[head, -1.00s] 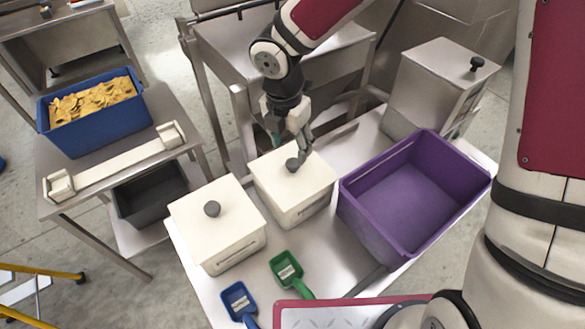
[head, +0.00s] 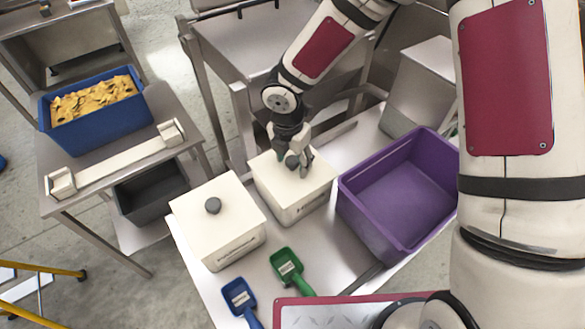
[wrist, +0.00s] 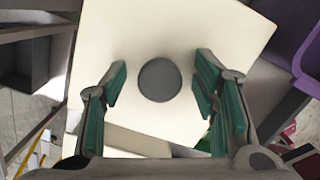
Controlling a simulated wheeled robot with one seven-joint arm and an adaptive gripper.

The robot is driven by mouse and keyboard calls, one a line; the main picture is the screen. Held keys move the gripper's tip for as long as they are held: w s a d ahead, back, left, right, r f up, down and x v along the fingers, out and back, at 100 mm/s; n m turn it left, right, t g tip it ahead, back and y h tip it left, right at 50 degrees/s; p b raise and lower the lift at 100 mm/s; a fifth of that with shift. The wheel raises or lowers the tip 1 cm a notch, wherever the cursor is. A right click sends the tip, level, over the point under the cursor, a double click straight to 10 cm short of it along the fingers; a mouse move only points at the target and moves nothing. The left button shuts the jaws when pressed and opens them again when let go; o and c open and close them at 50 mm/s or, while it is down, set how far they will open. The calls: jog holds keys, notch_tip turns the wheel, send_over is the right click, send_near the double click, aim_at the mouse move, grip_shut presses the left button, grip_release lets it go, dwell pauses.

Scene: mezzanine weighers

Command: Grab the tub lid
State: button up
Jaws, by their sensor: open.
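Two white square tubs with flat white lids and round dark grey knobs stand on the steel table. My gripper (head: 293,160) is low over the lid (head: 270,177) of the tub nearer the purple crate. In the wrist view my gripper (wrist: 160,88) is open, with green-padded fingers on either side of the knob (wrist: 159,80). Gaps show between the knob and both fingers. The lid (wrist: 175,30) sits flat below. The other tub's lid (head: 225,225) with its knob (head: 213,206) is to the left, clear of my gripper.
A purple crate (head: 350,207) stands right of the tubs. A blue scoop (head: 240,297) and a green scoop (head: 287,265) lie in front. A steel bin (head: 415,85) is behind. A blue crate of yellow chips (head: 100,128) stands on the left table.

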grip_shut()
jog(key=shift+r, duration=0.15)
